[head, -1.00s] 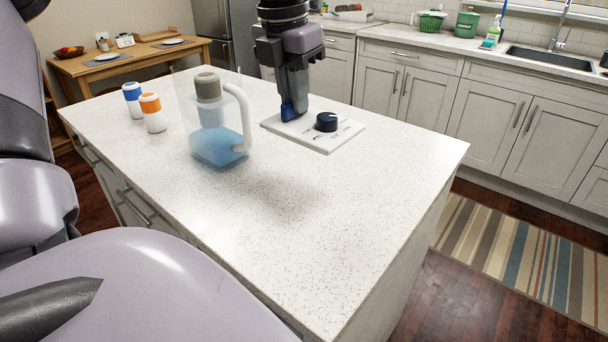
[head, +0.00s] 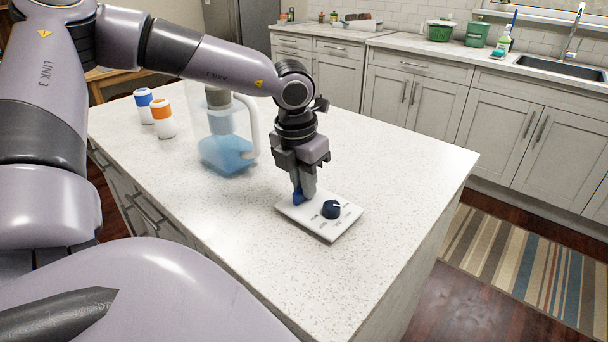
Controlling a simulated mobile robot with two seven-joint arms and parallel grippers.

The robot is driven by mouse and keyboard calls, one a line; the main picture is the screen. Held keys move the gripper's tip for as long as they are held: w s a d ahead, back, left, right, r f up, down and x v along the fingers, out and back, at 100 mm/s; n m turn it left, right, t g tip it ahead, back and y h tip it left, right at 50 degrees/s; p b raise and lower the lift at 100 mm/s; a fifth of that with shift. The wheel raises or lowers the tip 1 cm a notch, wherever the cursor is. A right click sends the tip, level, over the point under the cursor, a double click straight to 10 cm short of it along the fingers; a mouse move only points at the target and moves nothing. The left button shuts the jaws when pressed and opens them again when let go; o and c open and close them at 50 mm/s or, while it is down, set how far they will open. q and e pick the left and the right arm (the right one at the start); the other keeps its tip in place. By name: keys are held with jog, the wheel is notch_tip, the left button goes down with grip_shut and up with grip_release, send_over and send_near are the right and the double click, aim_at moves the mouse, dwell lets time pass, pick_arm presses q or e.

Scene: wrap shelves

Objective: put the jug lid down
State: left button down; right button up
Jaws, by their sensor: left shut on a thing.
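The jug lid (head: 341,223) is a flat white square plate with a dark round knob and small printed marks. It is level, low at the island counter (head: 240,228); I cannot tell if it touches the top or hovers just above. The clear jug (head: 226,155), with blue liquid and a white handle, stands upright on the counter left of the gripper, uncovered by the lid. My left arm hides its top. My right gripper is not in view.
The counter in front of the lid is clear. Its right edge (head: 437,238) drops to a floor with a striped rug (head: 520,262).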

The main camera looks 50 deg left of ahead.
pick_arm(q)
jog(key=shift+f+b, duration=0.2)
jog(key=shift+b, duration=0.1)
jog(key=c, duration=1.1)
grip_release()
jog(key=shift+r, duration=0.1)
jog(key=shift+r, duration=0.1)
jog(key=r, duration=0.4)
jog(key=s+r, duration=0.1)
jog(key=r, duration=0.7)
jog(key=shift+s+d+p, duration=0.1)
jog(key=shift+s+p, duration=0.25)
